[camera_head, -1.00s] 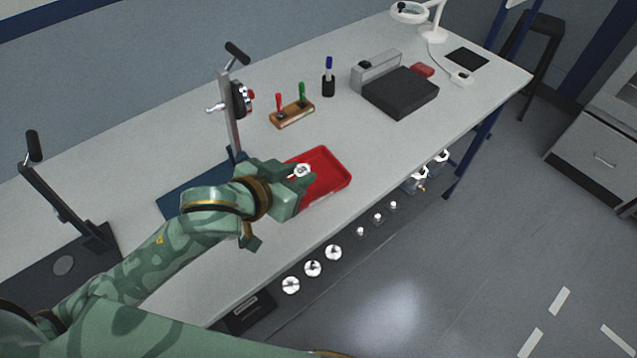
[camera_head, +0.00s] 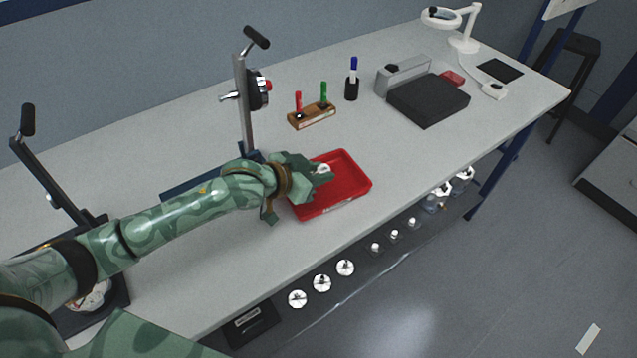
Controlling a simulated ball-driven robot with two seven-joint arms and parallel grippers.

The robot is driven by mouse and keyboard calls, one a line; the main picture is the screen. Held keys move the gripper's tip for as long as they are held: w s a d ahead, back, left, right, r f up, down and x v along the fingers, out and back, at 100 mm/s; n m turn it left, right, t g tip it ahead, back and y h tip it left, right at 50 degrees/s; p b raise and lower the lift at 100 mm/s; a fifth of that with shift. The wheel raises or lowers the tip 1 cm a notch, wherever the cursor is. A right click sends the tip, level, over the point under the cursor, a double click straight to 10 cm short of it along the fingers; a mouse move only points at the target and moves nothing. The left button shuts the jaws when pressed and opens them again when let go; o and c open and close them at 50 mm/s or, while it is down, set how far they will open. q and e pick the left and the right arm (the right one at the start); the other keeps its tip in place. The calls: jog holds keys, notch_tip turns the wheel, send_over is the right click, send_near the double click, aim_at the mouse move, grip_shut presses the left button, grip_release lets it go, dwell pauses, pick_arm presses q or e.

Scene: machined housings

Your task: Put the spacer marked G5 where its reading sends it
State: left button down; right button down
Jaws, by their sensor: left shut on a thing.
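My left gripper (camera_head: 322,171) is shut on a small pale metal ring, the spacer (camera_head: 323,168), over the red tray (camera_head: 358,187). The gripper covers part of the spacer, and no marking on it can be read. The tray's visible floor looks bare. A gauge stand (camera_head: 243,105) with a round dial gauge (camera_head: 259,90) rises behind my left gripper, its blue base partly hidden by my arm. My right gripper is not in view.
A wooden block (camera_head: 312,116) holds a red and a green marker. A pen cup (camera_head: 352,88), a black plate (camera_head: 428,99) and a magnifier lamp (camera_head: 463,40) stand further back. A lever press (camera_head: 50,170) is at left. Several metal parts (camera_head: 322,283) sit on a lower shelf.

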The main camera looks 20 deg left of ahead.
pick_arm(q)
notch_tip(320, 180, down, 4)
jog(key=shift+r+b, duration=0.25)
jog(key=shift+b, duration=0.4)
jog(key=shift+r, duration=0.2)
jog(key=shift+s+f, duration=0.1)
jog(key=shift+f, duration=0.15)
